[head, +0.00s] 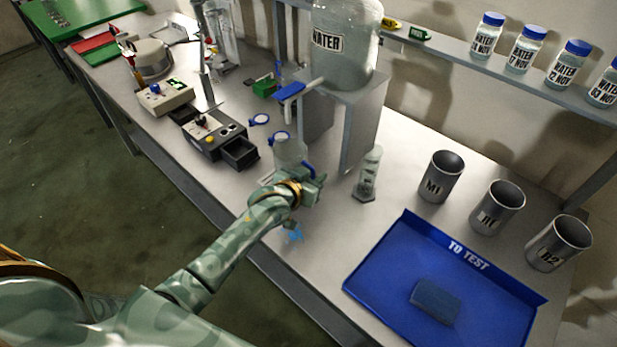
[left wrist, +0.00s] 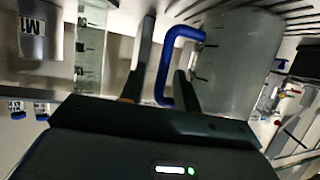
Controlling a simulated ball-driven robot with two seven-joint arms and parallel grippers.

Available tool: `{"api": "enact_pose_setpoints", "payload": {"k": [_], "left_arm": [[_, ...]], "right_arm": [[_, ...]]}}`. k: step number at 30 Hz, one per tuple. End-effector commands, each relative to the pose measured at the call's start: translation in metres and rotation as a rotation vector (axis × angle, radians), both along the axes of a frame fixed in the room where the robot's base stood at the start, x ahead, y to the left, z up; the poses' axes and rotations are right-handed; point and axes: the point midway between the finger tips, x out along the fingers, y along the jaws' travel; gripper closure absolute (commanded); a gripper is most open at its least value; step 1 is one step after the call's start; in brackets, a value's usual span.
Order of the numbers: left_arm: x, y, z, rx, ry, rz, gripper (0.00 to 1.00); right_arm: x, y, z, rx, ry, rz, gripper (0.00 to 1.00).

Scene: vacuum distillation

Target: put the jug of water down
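The jug (head: 287,150) is a clear vessel with a blue handle (head: 308,169), near the water tank's stand in the head view. My left gripper (head: 306,190) is at its handle side and hides its lower part. In the left wrist view the jug (left wrist: 240,60) looks sideways, with marks on its wall. Its blue handle (left wrist: 163,75) passes between my left fingers (left wrist: 163,85), which are apart, with a gap beside the handle. Whether the jug's base touches the bench cannot be told. My right gripper is not in view.
The water tank (head: 345,45) stands on a grey stand (head: 362,120). A glass cylinder (head: 369,175) is just right of my gripper. Metal beakers (head: 440,177) and a blue tray (head: 385,285) lie further right. A control box with a drawer (head: 213,135) is left.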

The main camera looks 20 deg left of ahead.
Motion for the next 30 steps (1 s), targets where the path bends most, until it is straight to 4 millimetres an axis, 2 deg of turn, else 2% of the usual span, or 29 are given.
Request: {"api": "enact_pose_setpoints", "payload": {"k": [5, 12, 17, 21, 30], "left_arm": [[-0.022, 0.003, 0.012, -0.001, 0.0, 0.0, 0.68], [-0.075, 0.011, 0.034, -0.001, 0.0, 0.0, 0.68], [-0.099, 0.014, 0.043, -0.001, 0.001, 0.0, 0.68], [-0.109, 0.016, 0.047, 0.0, 0.0, 0.001, 0.68], [-0.11, 0.016, 0.047, 0.0, -0.001, 0.001, 0.68]], "right_arm": [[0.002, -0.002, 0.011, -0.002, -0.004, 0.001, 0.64], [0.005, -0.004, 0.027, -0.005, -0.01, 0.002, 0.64], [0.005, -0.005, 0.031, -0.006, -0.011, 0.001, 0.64], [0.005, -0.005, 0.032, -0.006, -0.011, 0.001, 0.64], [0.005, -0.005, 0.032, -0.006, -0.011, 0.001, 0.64]]}}
